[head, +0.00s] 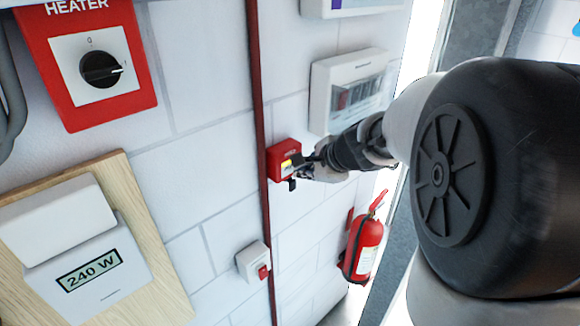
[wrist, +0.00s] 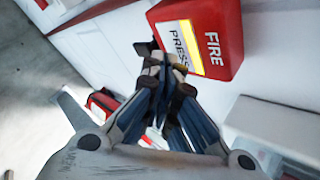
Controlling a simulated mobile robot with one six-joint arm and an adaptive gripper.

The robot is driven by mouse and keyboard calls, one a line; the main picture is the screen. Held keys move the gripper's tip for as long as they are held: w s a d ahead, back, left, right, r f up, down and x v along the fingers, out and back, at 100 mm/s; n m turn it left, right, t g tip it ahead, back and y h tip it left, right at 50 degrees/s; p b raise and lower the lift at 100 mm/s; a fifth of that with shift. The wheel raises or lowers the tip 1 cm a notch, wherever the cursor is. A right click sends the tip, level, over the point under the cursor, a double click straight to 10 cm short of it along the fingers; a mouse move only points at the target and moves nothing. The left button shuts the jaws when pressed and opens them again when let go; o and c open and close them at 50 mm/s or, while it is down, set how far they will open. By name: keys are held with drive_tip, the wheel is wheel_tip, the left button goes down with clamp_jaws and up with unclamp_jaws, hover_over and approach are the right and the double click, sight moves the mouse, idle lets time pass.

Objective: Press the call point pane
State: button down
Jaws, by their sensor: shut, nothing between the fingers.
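The call point is a red box marked FIRE (wrist: 222,28) on the white wall, and it also shows in the head view (head: 281,170). Its pane (wrist: 188,48) is a white and yellow panel lettered PRESS. My gripper (wrist: 165,72) is shut and empty. Its fingertips are in front of the lower part of the pane and overlap its edge in the wrist view. I cannot tell whether they touch it. In the head view my gripper (head: 300,168) is at the right side of the red box. A small dark tab (head: 292,184) hangs below the box.
A red pipe (head: 259,110) runs down the wall beside the call point. A white panel box (head: 345,90) is above right, a fire extinguisher (head: 364,245) below right, and a small switch box (head: 253,262) below. A red heater switch (head: 90,60) and a 240 W meter (head: 88,270) are at left.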

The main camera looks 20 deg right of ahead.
drive_tip(key=shift+s+d, duration=0.1)
drive_tip(key=shift+s, duration=0.05)
drive_tip(key=s, duration=0.2)
drive_tip(key=s+d+b, duration=0.1)
drive_tip(key=s+d, duration=0.1)
drive_tip(key=s, duration=0.1)
drive_tip(key=shift+s+b, duration=0.3)
drive_tip(key=shift+b, duration=0.1)
drive_tip(key=shift+a, duration=0.1)
